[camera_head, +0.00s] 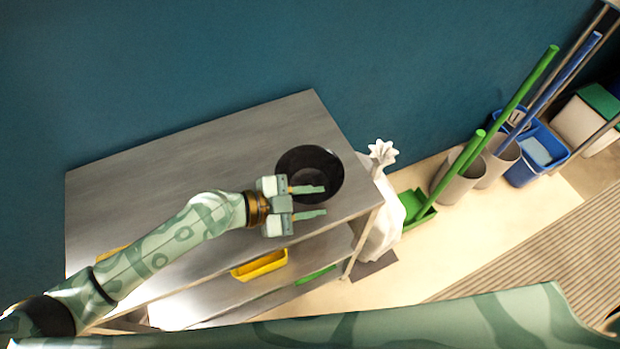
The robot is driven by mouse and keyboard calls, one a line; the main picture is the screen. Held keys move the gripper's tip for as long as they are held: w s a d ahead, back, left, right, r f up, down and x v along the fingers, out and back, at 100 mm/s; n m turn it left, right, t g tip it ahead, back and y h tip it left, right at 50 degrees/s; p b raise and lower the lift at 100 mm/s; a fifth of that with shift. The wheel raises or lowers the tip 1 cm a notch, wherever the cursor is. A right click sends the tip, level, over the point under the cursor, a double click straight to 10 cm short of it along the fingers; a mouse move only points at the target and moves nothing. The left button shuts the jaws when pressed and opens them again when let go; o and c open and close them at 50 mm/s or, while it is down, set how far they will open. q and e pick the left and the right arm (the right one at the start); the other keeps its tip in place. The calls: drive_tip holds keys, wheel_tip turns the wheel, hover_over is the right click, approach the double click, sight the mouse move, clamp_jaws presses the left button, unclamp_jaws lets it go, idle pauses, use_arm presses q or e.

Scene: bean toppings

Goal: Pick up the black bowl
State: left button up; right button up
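The black bowl (318,162) stands upright on the metal table's top (180,170), near its right end. My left gripper (318,201) reaches in from the left over the table. Its two fingers are spread apart and point right, with nothing seen between them. The upper finger overlaps the bowl's near edge in the picture; I cannot tell whether it touches. The near part of the bowl is partly hidden behind the gripper. My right gripper is not in view.
A yellow tray (262,265) sits on the lower shelf. Right of the table are a white sack (384,225), a green dustpan (417,206), grey bins (459,182) with green and blue poles, and a blue bucket (537,150). A blue wall stands behind. The table's left top is clear.

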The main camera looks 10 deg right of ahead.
use_arm(q)
clamp_jaws()
